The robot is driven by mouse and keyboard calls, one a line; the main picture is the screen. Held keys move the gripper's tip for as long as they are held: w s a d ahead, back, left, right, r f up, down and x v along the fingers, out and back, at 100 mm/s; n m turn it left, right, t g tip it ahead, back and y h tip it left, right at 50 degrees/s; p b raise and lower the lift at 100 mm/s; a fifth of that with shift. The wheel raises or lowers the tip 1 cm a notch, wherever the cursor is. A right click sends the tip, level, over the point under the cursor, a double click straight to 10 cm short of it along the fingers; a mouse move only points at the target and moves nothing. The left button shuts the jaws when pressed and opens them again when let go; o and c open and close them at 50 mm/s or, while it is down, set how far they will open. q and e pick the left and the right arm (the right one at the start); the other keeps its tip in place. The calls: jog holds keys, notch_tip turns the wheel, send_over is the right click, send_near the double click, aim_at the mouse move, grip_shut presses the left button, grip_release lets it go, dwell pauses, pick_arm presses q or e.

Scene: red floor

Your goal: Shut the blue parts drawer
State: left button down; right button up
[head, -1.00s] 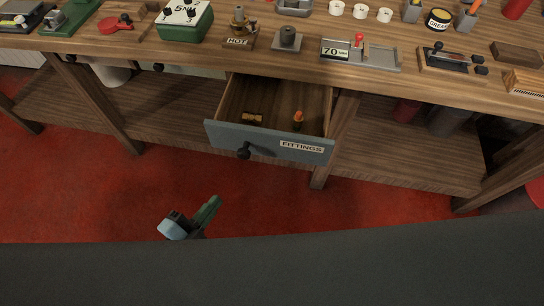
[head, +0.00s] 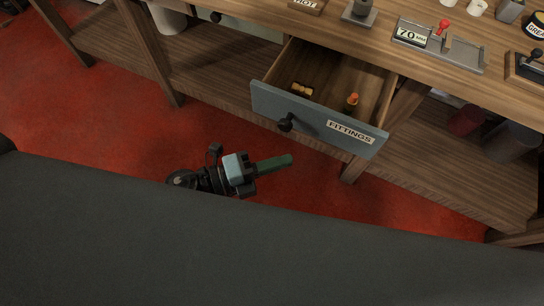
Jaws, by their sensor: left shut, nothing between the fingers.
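The blue parts drawer (head: 308,118), with a FITTINGS label and a dark round knob (head: 286,123), is pulled out of the bench. A brass fitting (head: 302,89) and an orange-topped fitting (head: 352,99) lie inside it. My left gripper (head: 288,161) is below and in front of the drawer in the picture, apart from it. Its green fingers are closed together with nothing between them and point right. My right gripper is not in view.
The wooden bench top (head: 390,60) carries a gauge plate (head: 440,43) marked 70 and a grey block (head: 359,12). A lower shelf (head: 440,170) holds dark red and grey containers. Red floor (head: 90,120) is clear in front.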

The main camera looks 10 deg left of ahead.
aim_at(333, 133)
pick_arm(q)
jog(key=w+d, duration=0.6)
jog(key=shift+w+d+p, duration=0.25)
jog(key=shift+w+p, duration=0.05)
jog(key=shift+w, duration=0.25)
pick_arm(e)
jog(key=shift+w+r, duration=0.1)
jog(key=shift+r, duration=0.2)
